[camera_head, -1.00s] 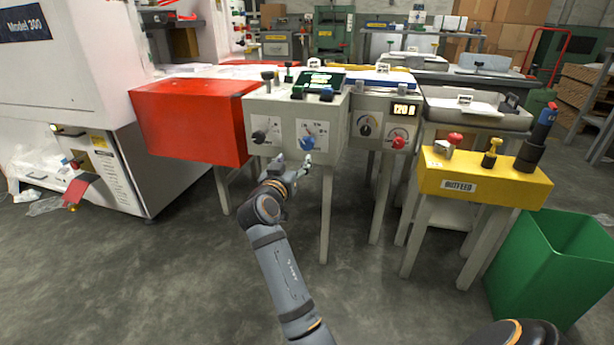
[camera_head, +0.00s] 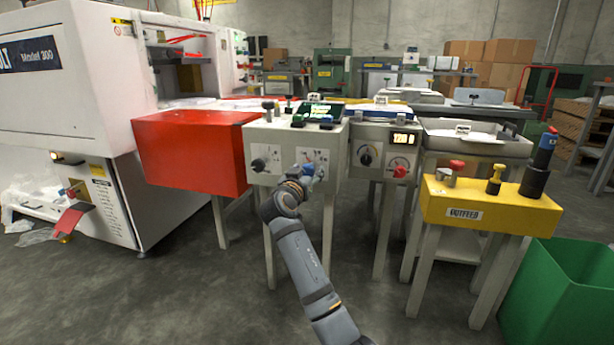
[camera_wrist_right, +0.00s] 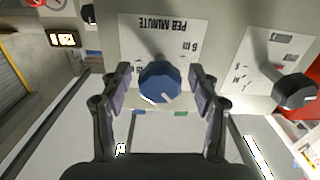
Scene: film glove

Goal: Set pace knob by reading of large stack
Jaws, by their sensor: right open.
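The blue knob (camera_wrist_right: 160,83) is on the front of a grey control box (camera_head: 262,140), on a white plate (camera_wrist_right: 190,35) lettered "PER MINUTE", upside down in the wrist view. My right gripper (camera_wrist_right: 155,95) is open, with one finger on each side of the knob; contact cannot be told. In the head view my right gripper (camera_head: 303,182) partly covers the blue knob (camera_head: 309,169). A lit display (camera_head: 403,138) on the neighbouring box shows digits too small to read surely. I cannot tell which thing is the large stack. My left gripper is not in view.
A black knob (camera_head: 259,164) is beside the blue one. A dial (camera_head: 366,156) and a red knob (camera_head: 400,171) are on the right box. A red box (camera_head: 190,150) stands left, a yellow outfeed bench (camera_head: 480,206) and green bin (camera_head: 560,290) right. The floor in front is clear.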

